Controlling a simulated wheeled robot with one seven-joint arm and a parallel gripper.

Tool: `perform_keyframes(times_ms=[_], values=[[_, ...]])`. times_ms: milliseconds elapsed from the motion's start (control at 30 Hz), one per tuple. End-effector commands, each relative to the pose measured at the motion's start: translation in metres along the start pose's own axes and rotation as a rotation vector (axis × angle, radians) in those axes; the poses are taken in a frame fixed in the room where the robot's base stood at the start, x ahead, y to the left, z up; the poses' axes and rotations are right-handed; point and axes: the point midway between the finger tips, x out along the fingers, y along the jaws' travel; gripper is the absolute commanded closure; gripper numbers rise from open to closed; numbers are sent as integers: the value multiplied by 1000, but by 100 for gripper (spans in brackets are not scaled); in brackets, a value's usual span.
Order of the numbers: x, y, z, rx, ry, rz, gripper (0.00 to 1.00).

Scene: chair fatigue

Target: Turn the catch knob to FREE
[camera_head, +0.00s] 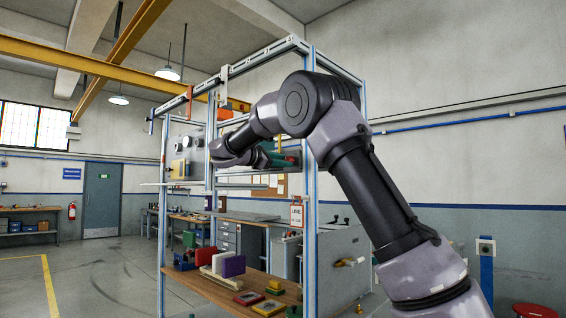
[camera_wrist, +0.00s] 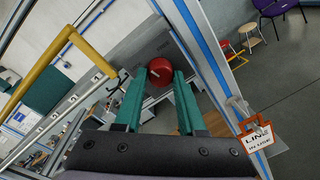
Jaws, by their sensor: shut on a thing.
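My gripper (camera_wrist: 159,76) has teal fingers, which are shut on a round red knob (camera_wrist: 158,70), seemingly the catch knob. A small pale mark or lever shows on the knob's face.
A yellow bent bar (camera_wrist: 70,42) runs left of the fingers in the wrist view. A blue-striped frame post (camera_wrist: 205,50) is close on the right, with a hanging sign (camera_wrist: 257,138). A wooden bench (camera_head: 225,288) with coloured blocks stands below.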

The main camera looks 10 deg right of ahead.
Motion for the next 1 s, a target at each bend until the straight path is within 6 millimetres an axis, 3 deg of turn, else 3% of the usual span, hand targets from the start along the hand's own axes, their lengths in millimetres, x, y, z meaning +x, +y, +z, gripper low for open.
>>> perform_keyframes(times_ms=[1000], values=[[0,0,2,896,63,-15,100]])
